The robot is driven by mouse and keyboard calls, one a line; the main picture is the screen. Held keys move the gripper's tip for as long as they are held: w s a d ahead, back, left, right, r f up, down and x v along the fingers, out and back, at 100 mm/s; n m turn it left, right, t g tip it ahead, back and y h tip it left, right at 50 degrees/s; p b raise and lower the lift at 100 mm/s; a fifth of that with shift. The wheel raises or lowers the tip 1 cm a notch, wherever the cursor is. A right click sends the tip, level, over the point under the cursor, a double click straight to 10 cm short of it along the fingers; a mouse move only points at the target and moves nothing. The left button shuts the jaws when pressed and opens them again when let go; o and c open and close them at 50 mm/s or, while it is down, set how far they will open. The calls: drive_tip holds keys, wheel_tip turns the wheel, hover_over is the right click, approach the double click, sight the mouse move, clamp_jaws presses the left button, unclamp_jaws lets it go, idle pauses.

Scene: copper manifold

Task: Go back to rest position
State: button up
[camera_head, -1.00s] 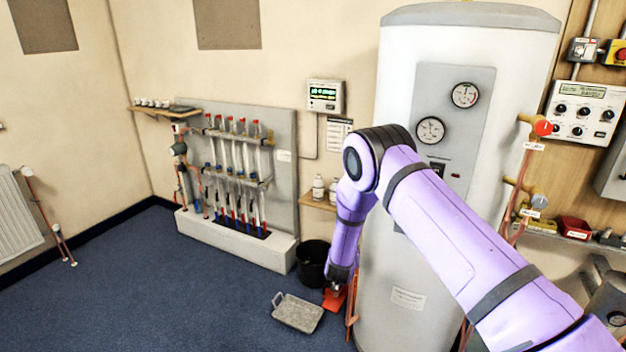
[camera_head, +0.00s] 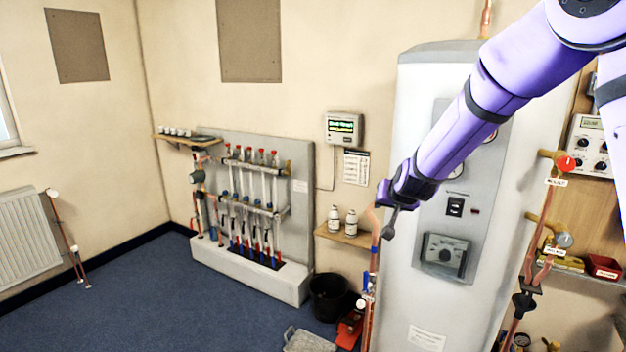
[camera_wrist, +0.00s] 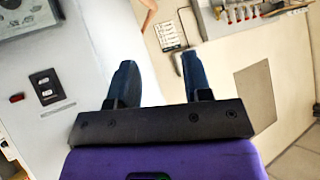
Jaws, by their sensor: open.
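My gripper (camera_head: 388,222) is raised in front of the left side of the white cylinder (camera_head: 408,120) in the head view, at the end of my purple arm. It points down and to the left, with nothing seen in it. In the wrist view my gripper (camera_wrist: 158,72) shows two dark fingers standing apart, with empty space between them. I cannot tell from the head view how close the fingers are to the cylinder's front.
The copper manifold (camera_head: 255,190) stands by the back wall. A shelf (camera_head: 340,236) holds two white bottles. A black bucket (camera_head: 328,297), a red object (camera_head: 349,331) and a grey tray (camera_head: 308,343) are on the floor. Copper pipes stand beside the cylinder. Blue floor at left is clear.

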drive_tip(key=s+d+r+n+g, duration=0.1)
drive_tip(key=s+d+r, duration=0.2)
drive_tip(key=s+r, duration=0.55)
drive_tip(key=s+d+r+g, duration=0.1)
drive_tip(key=s+d+r, duration=0.3)
drive_tip(key=s, duration=0.8)
drive_tip(key=s+d+g, duration=0.1)
drive_tip(key=s+d, duration=0.1)
drive_tip(key=s, duration=0.9)
drive_tip(key=s+d+r+g, duration=0.1)
drive_tip(key=s, duration=1)
drive_tip(key=shift+s+d+r+n+g+h, duration=0.3)
drive_tip(key=shift+s+d+n+g+h, duration=0.1)
drive_tip(key=shift+w, duration=0.1)
drive_tip(key=shift+c, duration=0.7)
